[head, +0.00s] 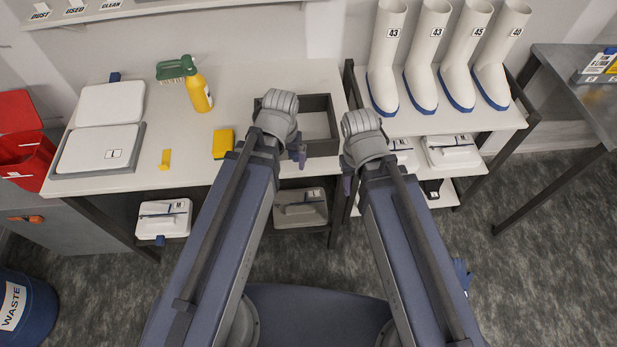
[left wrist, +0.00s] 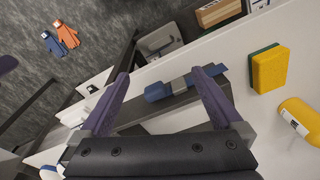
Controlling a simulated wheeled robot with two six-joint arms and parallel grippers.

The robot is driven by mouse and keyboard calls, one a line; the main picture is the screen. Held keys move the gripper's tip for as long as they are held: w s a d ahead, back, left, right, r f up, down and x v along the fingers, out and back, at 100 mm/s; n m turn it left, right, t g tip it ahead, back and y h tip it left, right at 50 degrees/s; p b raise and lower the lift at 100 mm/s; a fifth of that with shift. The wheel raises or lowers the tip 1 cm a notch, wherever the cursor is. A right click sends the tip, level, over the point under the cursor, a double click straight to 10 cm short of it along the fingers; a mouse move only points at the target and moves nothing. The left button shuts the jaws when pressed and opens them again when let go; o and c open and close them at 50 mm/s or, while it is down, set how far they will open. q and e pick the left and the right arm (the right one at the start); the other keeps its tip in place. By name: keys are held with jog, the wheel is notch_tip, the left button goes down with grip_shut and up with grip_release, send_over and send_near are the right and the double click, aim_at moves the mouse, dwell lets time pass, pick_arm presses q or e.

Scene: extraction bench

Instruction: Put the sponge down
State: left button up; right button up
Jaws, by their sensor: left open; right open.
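The sponge (head: 223,144), yellow with a dark green layer on one side, lies on the white bench near its front edge, left of the grey tray. It also shows at the right of the left wrist view (left wrist: 269,69). My left gripper (head: 298,153) is over the tray's front left part, right of the sponge and apart from it. In the left wrist view its two purple fingers (left wrist: 160,76) are spread, not around the sponge. My right gripper (head: 347,180) is open at the bench's right front corner, mostly hidden by its arm.
A dark grey open tray (head: 334,142) stands behind my grippers. A blue and grey long object (left wrist: 180,86) shows between the left fingers, contact unclear. A yellow bottle (head: 200,94), green brush (head: 172,69) and yellow piece (head: 165,159) are left. White boots (head: 428,55) stand right.

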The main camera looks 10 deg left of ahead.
pick_arm(q)
jog(key=s+d+m+g, duration=0.1)
jog(key=s+d+m, duration=0.1)
jog(key=s+d, duration=0.4)
jog(key=shift+d+y, duration=0.4)
jog(key=shift+d, duration=0.3)
dwell(0.6)
